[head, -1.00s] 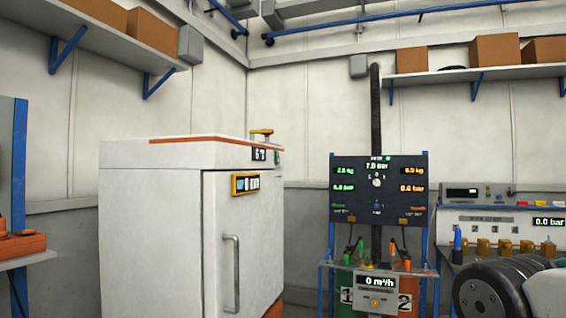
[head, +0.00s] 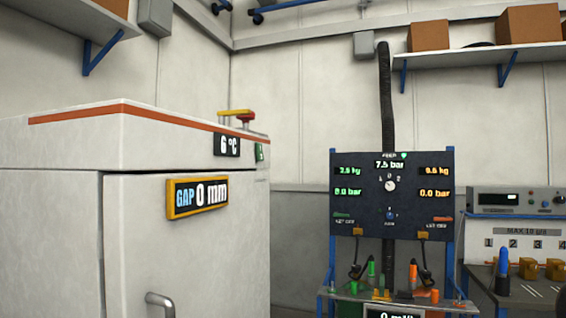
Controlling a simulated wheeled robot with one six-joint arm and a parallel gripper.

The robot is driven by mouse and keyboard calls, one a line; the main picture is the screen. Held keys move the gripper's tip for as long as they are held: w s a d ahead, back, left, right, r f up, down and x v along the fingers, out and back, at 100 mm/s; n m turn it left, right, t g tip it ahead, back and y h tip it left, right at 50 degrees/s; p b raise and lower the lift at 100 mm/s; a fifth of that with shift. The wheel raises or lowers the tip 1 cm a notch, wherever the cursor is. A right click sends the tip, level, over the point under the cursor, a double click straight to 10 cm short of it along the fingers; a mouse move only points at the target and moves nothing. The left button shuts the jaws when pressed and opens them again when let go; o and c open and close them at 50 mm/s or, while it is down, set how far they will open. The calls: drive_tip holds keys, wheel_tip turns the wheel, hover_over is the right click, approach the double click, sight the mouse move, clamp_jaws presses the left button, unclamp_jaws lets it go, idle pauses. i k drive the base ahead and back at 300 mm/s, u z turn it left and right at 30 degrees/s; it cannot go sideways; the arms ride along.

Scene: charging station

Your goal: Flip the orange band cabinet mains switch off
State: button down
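A white cabinet (head: 60,150) with an orange band (head: 130,111) along its top edge stands at the left in the head view. A small green part (head: 259,152) sits near its right top corner; it may be the mains switch, but it is too small to tell its position. The door is shut, with a display reading GAP 0 mm (head: 198,197) and a grey handle (head: 160,302) below. My gripper is not in view.
A yellow and red handle (head: 237,115) stands on the cabinet's top. A dark gauge panel (head: 391,225) on blue posts stands right of the cabinet. A bench (head: 525,300) with an instrument (head: 515,200) is at the far right. Shelves hang above.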

sight(259, 150)
drive_tip(key=u, duration=0.3)
drive_tip(key=i, duration=1.15)
drive_tip(key=u, duration=0.35)
